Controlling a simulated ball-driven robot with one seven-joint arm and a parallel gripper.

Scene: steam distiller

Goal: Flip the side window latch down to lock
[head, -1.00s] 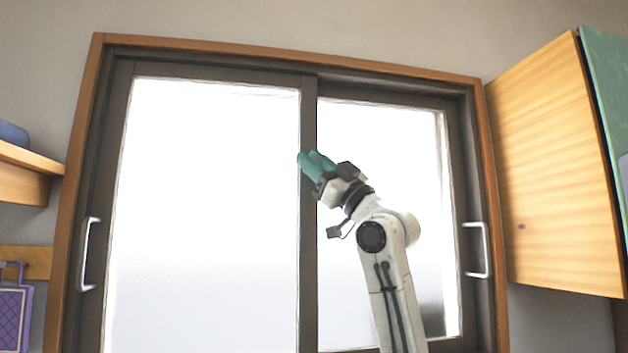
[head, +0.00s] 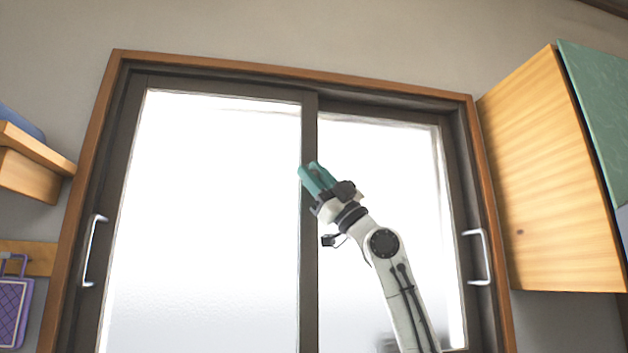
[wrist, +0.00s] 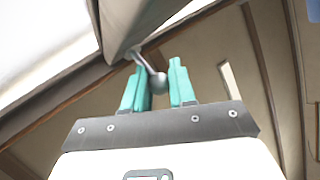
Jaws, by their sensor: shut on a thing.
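The window latch (wrist: 148,65) is a small metal lever with a round grey knob, and it sticks out from the dark window frame (wrist: 122,22) in the wrist view. My gripper (wrist: 157,66) has its two teal fingers on either side of the knob and is shut on it. In the head view my gripper (head: 310,168) is at the middle upright of the sliding window (head: 309,270). The latch is hidden behind my fingers there. The lever is at a slant in the wrist view.
Two white handles stand on the window's sides, left (head: 93,250) and right (head: 480,257). A wooden cabinet (head: 525,180) juts out at the right. A wooden shelf (head: 30,160) and a purple hanging item (head: 12,310) are at the left.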

